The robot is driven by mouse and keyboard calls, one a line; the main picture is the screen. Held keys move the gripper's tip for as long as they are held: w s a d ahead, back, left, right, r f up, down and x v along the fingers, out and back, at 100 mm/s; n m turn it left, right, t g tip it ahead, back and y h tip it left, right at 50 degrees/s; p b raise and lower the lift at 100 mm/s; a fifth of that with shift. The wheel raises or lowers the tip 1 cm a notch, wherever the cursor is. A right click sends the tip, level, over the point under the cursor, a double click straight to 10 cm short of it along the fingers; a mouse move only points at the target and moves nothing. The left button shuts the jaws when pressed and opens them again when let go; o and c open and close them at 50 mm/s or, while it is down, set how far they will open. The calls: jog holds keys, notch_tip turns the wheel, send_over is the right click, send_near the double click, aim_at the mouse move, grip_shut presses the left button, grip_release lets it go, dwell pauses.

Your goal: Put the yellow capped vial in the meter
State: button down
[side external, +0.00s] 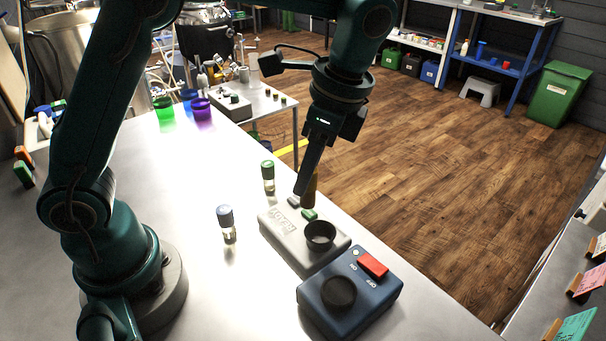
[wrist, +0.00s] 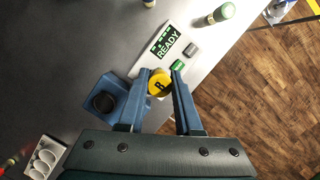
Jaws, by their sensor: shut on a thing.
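In the wrist view a round yellow cap (wrist: 159,83) with a dark letter sits between the two fingers of my gripper (wrist: 163,76), which is shut on the vial. The vial's body is hidden below its cap there. In the side view my gripper (side external: 306,192) points down over the far side of the meter (side external: 285,238), above its buttons. The meter is a pale grey box with a dark round well (side external: 320,234), empty as far as I see. In the wrist view the meter's display (wrist: 167,44) reads READY; its well is hidden.
A blue box (side external: 350,292) with a dark round top and red switch stands beside the meter. A green-capped vial (side external: 268,176) and a blue-capped vial (side external: 227,224) stand upright on the bench. Green, blue and purple cups (side external: 201,108) are farther back. The bench's front left is clear.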

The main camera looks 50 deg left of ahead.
jog(key=shift+w+d+f, duration=0.1)
jog(key=shift+d+f, duration=0.35)
jog(key=shift+f, duration=0.5)
jog(key=shift+w+d+f, duration=0.1)
jog(key=shift+d+f, duration=0.35)
jog(key=shift+f, duration=0.45)
jog(key=shift+w+d+f, duration=0.1)
jog(key=shift+d+f, duration=0.35)
jog(key=shift+f, duration=0.5)
jog(key=shift+f, duration=0.3)
jog(key=c, duration=0.6)
grip_release()
